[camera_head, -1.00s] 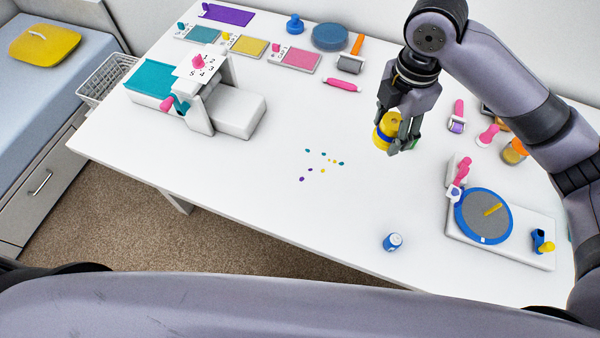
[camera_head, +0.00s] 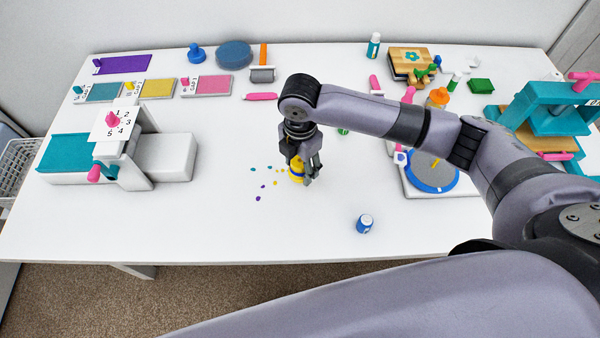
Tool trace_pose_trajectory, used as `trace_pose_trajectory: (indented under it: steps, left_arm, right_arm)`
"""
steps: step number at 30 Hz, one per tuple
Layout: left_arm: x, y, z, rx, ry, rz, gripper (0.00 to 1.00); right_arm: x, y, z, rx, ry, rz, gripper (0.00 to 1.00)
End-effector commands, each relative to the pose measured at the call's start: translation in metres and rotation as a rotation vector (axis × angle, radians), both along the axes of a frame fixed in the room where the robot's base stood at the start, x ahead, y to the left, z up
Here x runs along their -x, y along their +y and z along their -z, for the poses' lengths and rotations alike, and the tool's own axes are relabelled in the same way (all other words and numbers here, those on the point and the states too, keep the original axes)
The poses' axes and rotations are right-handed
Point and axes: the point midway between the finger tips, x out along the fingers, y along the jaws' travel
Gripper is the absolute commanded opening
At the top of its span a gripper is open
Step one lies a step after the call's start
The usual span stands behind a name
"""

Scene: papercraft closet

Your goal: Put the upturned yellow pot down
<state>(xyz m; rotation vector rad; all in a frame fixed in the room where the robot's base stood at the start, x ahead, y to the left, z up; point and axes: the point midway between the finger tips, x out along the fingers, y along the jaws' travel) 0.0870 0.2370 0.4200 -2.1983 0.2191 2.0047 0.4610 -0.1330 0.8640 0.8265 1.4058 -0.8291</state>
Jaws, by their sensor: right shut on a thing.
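That gripper points down and is shut on the pot, over the middle of the white table (camera_head: 220,225). The pot is at or just above the table top; I cannot tell whether it touches. Small coloured specks (camera_head: 268,184) lie just left of it. My left gripper is not in view.
A white machine with a teal bed (camera_head: 66,155) stands at left. A blue-capped bottle (camera_head: 364,224) stands to the front right. A round grey-and-blue turntable (camera_head: 432,174) and a teal press (camera_head: 556,108) are at right. The front middle is mostly clear.

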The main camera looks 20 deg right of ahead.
Motion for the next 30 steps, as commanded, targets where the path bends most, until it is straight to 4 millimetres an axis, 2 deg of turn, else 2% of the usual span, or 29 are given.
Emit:
trace_pose_trajectory:
  steps: [5, 12, 23, 24, 30]
  left_arm:
    - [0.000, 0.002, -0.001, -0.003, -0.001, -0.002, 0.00]
    - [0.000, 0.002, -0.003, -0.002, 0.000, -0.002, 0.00]
    - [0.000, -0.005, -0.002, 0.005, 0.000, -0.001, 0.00]
    - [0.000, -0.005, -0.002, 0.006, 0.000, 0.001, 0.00]
    - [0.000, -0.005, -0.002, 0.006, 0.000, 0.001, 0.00]
  right_arm:
    - [0.001, 0.000, 0.012, 0.001, 0.002, 0.000, 0.19]
    - [0.001, 0.000, 0.045, 0.001, 0.002, 0.000, 0.19]
    - [0.000, 0.000, 0.050, 0.000, 0.000, -0.001, 0.19]
    - [0.000, 0.000, 0.051, 0.000, 0.000, -0.001, 0.48]
    - [0.000, 0.000, 0.050, 0.000, 0.000, -0.001, 0.62]
